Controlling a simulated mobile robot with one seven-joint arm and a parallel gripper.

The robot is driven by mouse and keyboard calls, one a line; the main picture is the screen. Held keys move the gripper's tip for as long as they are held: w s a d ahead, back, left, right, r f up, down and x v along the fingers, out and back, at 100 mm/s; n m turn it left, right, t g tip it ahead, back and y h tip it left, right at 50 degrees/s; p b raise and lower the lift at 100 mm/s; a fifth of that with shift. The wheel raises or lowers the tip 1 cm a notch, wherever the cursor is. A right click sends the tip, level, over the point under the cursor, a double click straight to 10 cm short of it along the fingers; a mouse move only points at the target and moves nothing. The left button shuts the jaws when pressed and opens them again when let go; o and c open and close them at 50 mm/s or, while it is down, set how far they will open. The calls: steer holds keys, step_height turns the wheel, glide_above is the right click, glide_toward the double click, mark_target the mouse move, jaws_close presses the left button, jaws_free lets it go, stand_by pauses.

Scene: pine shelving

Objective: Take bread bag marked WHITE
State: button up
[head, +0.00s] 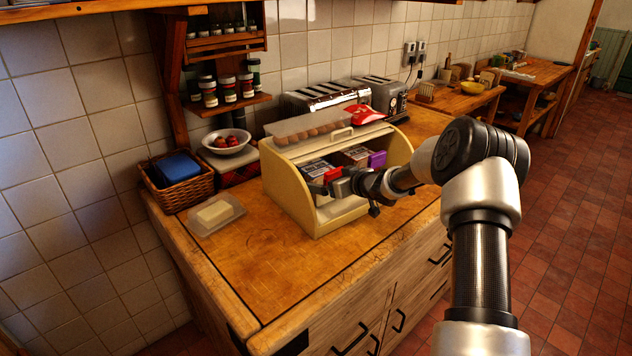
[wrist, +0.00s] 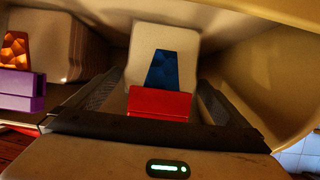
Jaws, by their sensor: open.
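Two bread bags lie side by side in an open cream bread bin (head: 290,192). One bag (wrist: 132,60) has a red clip (wrist: 160,104) and a blue patch on its face; in the head view its red clip (head: 333,174) shows beside my gripper. The other bag (wrist: 78,48) has a purple clip (wrist: 22,90) and an orange patch; its purple clip also shows in the head view (head: 377,159). I cannot read WHITE on either. My gripper (wrist: 157,92) is open, with its fingers on either side of the red-clipped bag's clip end. It reaches into the bin's front (head: 329,187).
The bin walls and lid are close around my gripper. A carton of eggs (head: 310,131) sits on top of the bin. A butter dish (head: 216,213) and a wicker basket (head: 178,194) stand to the left. The counter's front left (head: 265,265) is clear.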

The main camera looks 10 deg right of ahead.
steer(key=x, duration=0.3)
steer(key=shift+w+a+f, duration=0.15)
steer(key=shift+w+f, duration=0.05)
steer(key=shift+w, duration=0.1)
steer(key=c, duration=1.1)
steer(key=shift+r, duration=0.1)
steer(key=shift+c, duration=1.2)
steer(key=shift+r, duration=0.1)
